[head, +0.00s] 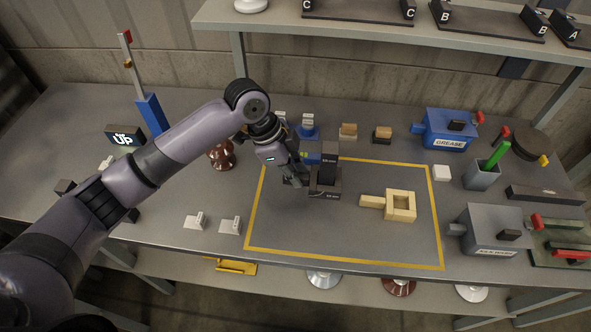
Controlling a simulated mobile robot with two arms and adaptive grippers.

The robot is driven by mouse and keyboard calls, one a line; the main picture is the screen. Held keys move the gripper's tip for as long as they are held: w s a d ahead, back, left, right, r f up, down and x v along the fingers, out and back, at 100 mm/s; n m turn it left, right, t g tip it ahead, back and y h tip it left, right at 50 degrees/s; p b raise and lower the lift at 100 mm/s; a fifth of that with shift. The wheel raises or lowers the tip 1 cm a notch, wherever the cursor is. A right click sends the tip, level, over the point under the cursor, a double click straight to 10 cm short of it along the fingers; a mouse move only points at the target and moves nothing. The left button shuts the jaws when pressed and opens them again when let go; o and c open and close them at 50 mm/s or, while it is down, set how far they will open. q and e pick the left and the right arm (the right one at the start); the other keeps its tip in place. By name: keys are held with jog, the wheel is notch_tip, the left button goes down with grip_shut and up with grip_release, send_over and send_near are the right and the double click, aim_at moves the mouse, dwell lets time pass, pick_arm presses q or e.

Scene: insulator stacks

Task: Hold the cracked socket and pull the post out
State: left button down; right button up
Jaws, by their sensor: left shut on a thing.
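A dark socket block (325,187) with small pale lettering stands inside the yellow outline on the table. A dark upright post (329,155) rises from it. I cannot make out a crack at this size. My left gripper (306,180) comes down from the upper left and is shut at the socket's left side, low and close to the table. Its fingers are dark against the dark block, so the exact contact is hard to see. My right gripper is not in view.
A pale wooden frame with a bar (400,206) lies to the right within the yellow outline (345,258). A blue grease box (447,129), a grey box (494,232) and a cup (481,176) stand further right. The outline's front part is clear.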

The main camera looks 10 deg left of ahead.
aim_at(301, 199)
pick_arm(q)
jog(key=shift+f+b, duration=1.2)
jog(key=shift+f, duration=1.95)
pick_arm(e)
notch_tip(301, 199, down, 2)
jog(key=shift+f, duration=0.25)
pick_arm(q)
jog(key=shift+f, duration=0.25)
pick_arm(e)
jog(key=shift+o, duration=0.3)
